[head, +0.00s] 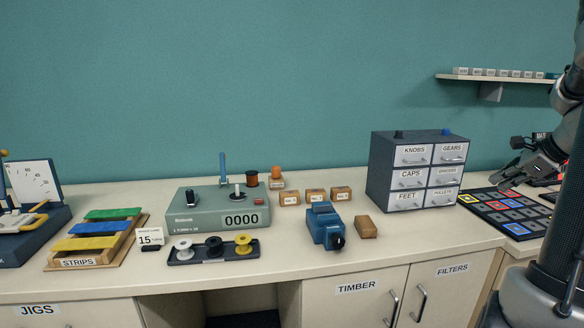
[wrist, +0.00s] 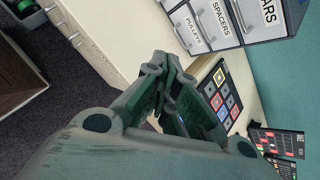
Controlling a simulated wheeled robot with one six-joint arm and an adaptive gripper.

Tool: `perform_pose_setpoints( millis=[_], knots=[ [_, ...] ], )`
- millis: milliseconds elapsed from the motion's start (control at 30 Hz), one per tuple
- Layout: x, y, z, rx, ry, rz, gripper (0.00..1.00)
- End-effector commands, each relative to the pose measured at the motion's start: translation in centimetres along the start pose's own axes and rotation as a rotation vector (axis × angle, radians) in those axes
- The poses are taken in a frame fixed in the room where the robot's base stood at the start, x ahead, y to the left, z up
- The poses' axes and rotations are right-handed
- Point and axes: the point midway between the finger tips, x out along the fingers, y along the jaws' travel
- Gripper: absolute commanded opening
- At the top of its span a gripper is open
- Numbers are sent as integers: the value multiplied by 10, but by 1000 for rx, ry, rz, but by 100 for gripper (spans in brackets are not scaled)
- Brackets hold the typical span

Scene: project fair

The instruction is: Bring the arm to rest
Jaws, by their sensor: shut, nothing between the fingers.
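My arm stands at the right edge of the head view, with a grey column of mine below it. My gripper (head: 517,179) is shut and empty, above the counter near a dark pad with coloured squares (head: 502,212). In the wrist view my gripper (wrist: 163,90) has its fingertips together with nothing between them. The pad also shows beyond the fingers in the wrist view (wrist: 222,95). I cannot tell the exact height of the fingers above the counter.
A labelled drawer cabinet (head: 417,170) stands left of my gripper. A wall shelf (head: 497,78) with small boxes is above. A blue vise-like device (head: 325,226), a grey counter machine (head: 217,209) and coloured strips (head: 97,229) sit farther left.

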Motion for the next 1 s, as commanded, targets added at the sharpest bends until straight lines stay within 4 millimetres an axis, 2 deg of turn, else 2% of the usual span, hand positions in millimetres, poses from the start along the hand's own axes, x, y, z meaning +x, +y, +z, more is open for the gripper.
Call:
perform_pose_setpoints(
  millis=[100, 300, 400, 500, 600, 700, 833, 1000],
  knots=[
    [-17, 59, -2, -418, 61, 136, 0],
    [-59, 170, 22, -1268, 70, 414, 0],
    [-82, 216, 30, -1652, 56, 524, 0],
    [-101, 251, 36, -1955, 54, 583, 0],
    [-112, 273, 44, -2135, 64, 568, 0],
    [-118, 288, 60, -2252, 50, 498, 0],
    [-122, 292, 78, -2328, 30, 432, 0],
    [-121, 294, 80, -2339, 22, 429, 0]
  ],
)
